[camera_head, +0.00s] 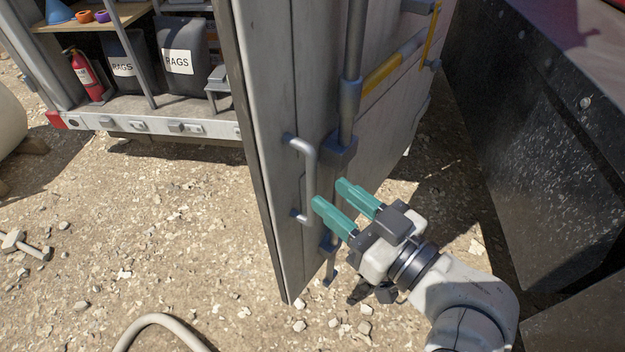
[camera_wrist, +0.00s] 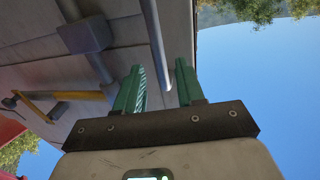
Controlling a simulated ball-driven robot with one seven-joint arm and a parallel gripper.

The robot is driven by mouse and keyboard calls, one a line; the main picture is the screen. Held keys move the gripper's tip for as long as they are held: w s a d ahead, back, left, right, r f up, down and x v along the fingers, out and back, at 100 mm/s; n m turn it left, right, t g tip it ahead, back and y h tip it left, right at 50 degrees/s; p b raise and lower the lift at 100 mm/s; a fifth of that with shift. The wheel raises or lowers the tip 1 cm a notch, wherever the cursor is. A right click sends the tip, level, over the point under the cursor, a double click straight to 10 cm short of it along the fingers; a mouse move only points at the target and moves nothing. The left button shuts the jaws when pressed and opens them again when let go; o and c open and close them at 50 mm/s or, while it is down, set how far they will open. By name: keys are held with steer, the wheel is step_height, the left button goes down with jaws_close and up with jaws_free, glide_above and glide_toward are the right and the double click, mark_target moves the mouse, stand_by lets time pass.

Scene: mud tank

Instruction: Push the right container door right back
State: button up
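The right container door (camera_head: 268,130) is a grey panel standing swung out from the container. It fills the middle of the head view and the upper left of the wrist view (camera_wrist: 120,55). A grey vertical pull handle (camera_head: 311,178) is fixed near its free edge. My gripper (camera_head: 330,194) is open, with two teal fingers apart beside the handle's lower part. In the wrist view a grey bar (camera_wrist: 155,40) lines up with the gap between the fingertips (camera_wrist: 160,68). The fingers are not closed on it, and contact cannot be told.
A lock rod (camera_head: 352,75) and a yellow bar (camera_head: 393,65) are on the door. A dark tank wall (camera_head: 530,130) stands close on the right. The container floor edge (camera_head: 180,127) is behind left. A hose (camera_head: 160,320) lies on the gravel in front.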

mark_target(315, 182)
steer(key=p+x, duration=0.1)
steer(key=x, duration=0.5)
jaws_close()
stand_by(0.3)
